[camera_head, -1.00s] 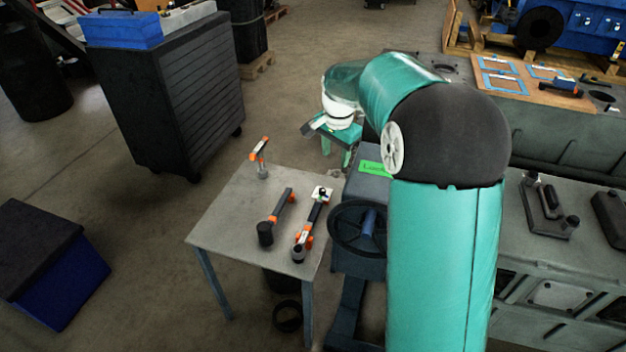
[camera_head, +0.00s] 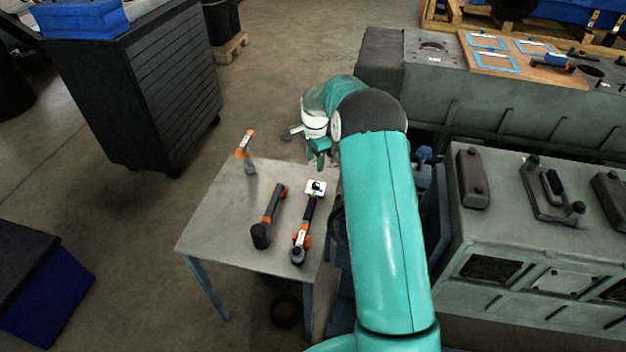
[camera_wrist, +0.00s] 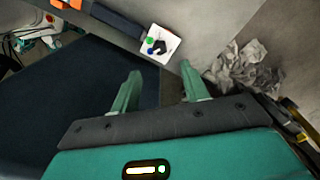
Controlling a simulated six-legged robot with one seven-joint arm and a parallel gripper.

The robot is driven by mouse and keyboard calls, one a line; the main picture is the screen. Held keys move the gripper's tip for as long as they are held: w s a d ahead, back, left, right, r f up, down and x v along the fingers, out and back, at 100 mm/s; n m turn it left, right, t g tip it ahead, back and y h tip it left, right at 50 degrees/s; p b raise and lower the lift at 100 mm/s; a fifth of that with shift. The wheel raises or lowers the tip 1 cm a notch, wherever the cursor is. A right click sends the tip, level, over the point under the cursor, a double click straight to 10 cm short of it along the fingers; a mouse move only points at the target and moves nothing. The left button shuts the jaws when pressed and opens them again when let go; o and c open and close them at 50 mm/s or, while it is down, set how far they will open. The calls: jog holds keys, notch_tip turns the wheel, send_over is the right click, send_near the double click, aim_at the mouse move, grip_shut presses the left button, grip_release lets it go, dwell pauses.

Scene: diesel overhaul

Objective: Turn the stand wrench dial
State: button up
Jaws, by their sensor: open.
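A dark wrench with orange parts (camera_head: 303,234) lies near the right edge of the grey table (camera_head: 215,215). A small white square plate with a dark round part (camera_head: 316,187) sits at its far end. In the wrist view the plate (camera_wrist: 162,45) shows green and blue spots, just beyond my fingertips. My gripper (camera_head: 319,160) is above the table's far right corner, beyond the plate. In the wrist view my gripper (camera_wrist: 158,82) is open with nothing between its fingers. I cannot see contact with the plate.
A second dark and orange tool (camera_head: 269,217) lies to the left, and an orange-topped tool (camera_head: 246,150) stands upright farther back. A grey machine block (camera_head: 530,240) stands on the right. Crumpled paper (camera_wrist: 242,66) is at the right in the wrist view. A dark cabinet (camera_head: 140,95) stands left.

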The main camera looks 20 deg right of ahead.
aim_at(315, 184)
notch_tip(315, 184, down, 10)
jog(key=shift+f, duration=0.15)
jog(key=shift+s, duration=0.1)
grip_shut()
